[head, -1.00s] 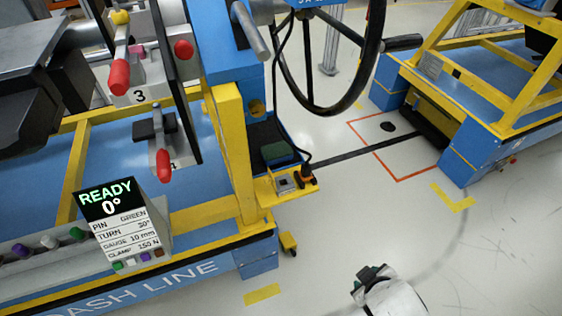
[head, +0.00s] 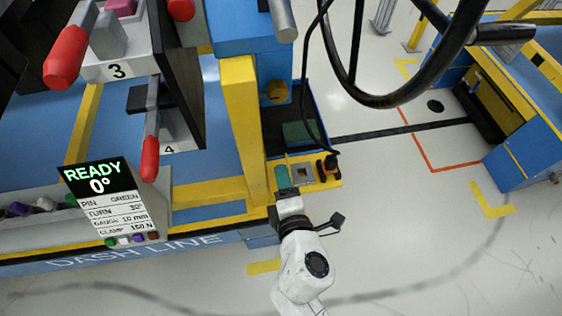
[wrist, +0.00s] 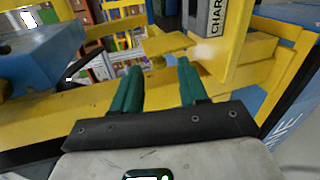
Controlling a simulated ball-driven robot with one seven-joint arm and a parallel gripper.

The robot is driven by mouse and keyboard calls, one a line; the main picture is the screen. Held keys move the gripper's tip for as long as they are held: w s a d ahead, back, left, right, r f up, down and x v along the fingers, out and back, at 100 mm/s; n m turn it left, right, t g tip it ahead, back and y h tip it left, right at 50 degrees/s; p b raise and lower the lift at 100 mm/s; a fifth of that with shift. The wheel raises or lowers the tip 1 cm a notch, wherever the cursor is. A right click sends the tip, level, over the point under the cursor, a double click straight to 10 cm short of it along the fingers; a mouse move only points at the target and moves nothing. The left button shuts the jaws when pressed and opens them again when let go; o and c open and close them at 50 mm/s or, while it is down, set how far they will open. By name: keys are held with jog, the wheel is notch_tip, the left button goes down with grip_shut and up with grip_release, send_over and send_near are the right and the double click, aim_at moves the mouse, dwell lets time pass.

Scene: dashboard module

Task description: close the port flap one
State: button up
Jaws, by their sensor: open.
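My gripper (head: 284,174) shows in the head view beside a grey square port plate (head: 303,172) on the yellow ledge. In the wrist view my gripper (wrist: 159,68) has its two green fingers spread apart with nothing held between them. A yellow plate (wrist: 168,43) lies beyond the fingertips, and a grey box lettered "CHAR" (wrist: 205,18) stands behind it. I cannot tell for certain which part is port flap one, or whether it is open.
A yellow post (head: 242,125) rises to the left. A steering wheel (head: 400,95) hangs above right. A display (head: 100,190) reads READY 0°. Floor at lower right is clear.

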jog(key=shift+b+x, duration=0.4)
jog(key=shift+x, duration=2.4)
grip_shut()
